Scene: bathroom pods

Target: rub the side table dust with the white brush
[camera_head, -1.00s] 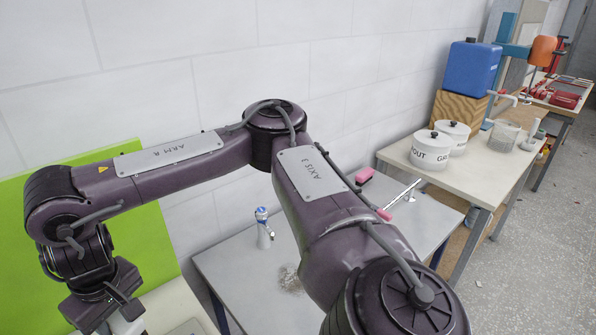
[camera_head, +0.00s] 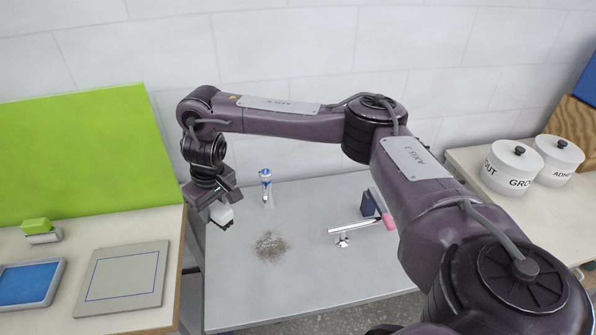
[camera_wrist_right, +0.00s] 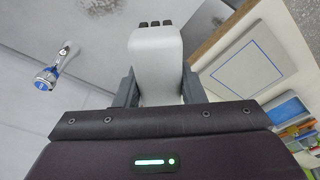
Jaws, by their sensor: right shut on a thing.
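My right gripper (camera_head: 217,205) is shut on the white brush (camera_head: 222,215), which hangs below it over the left edge area of the side table (camera_head: 330,265). In the right wrist view the white brush (camera_wrist_right: 157,65) sits between the fingers, with dark tufts at its far end. A grey, crumbly patch of dust (camera_head: 270,246) lies on the side table, to the right of and nearer than the brush. The brush looks apart from the dust. Part of the dust (camera_wrist_right: 100,4) shows at the top of the wrist view. My left gripper is not in view.
The left table holds a tile (camera_head: 125,282), a blue tray (camera_head: 28,284) and a green sponge block (camera_head: 38,228). White pots (camera_head: 511,168) stand right.

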